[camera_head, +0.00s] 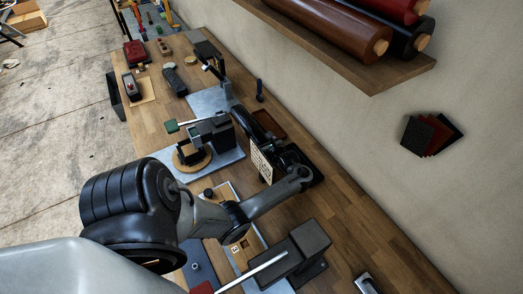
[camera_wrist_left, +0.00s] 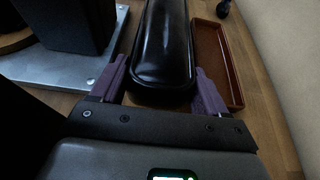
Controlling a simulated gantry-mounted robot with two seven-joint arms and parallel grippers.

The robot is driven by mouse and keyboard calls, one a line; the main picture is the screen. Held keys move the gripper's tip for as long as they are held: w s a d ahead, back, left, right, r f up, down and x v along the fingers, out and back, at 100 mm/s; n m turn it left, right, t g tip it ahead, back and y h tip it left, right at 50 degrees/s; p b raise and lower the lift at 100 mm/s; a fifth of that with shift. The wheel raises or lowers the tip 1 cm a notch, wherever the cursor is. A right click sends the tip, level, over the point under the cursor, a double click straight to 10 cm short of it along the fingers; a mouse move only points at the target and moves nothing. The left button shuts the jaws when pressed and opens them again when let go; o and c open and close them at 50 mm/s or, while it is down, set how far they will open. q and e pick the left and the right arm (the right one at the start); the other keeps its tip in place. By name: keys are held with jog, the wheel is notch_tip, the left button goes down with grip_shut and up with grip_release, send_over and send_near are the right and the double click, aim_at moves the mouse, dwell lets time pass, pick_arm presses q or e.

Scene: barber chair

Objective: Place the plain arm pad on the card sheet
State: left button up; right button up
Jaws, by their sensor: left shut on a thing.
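A glossy black arm pad (camera_wrist_left: 163,45) lies lengthwise between the purple fingers of my left gripper (camera_wrist_left: 162,78) in the left wrist view. The gripper is shut on its near end. In the head view the pad (camera_head: 246,125) shows as a dark strip beyond the gripper (camera_head: 272,148), whose fingers are mostly hidden by the wrist. A cream, printed card-like piece (camera_head: 260,163) shows beside the gripper; I cannot tell whether it is the card sheet. A tan sheet (camera_head: 147,88) lies farther off at the upper left with a device on it. My right gripper is not in view.
A reddish-brown tray (camera_wrist_left: 218,62) lies just right of the pad. A metal plate (camera_head: 222,163) with a dark block (camera_head: 212,133) stands left of it. Another dark block (camera_head: 308,238) stands near the front. Bare wood shows along the wall side (camera_head: 345,225).

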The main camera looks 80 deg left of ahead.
pick_arm(q)
notch_tip(320, 180, down, 4)
jog(key=shift+r+b, duration=0.25)
jog(key=shift+b, duration=0.85)
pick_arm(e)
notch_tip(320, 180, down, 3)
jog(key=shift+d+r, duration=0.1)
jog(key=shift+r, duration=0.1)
pick_arm(q)
jog(key=shift+r, duration=0.1)
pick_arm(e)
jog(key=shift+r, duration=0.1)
pick_arm(q)
jog(key=o, duration=1.4)
jog(key=shift+d, duration=0.1)
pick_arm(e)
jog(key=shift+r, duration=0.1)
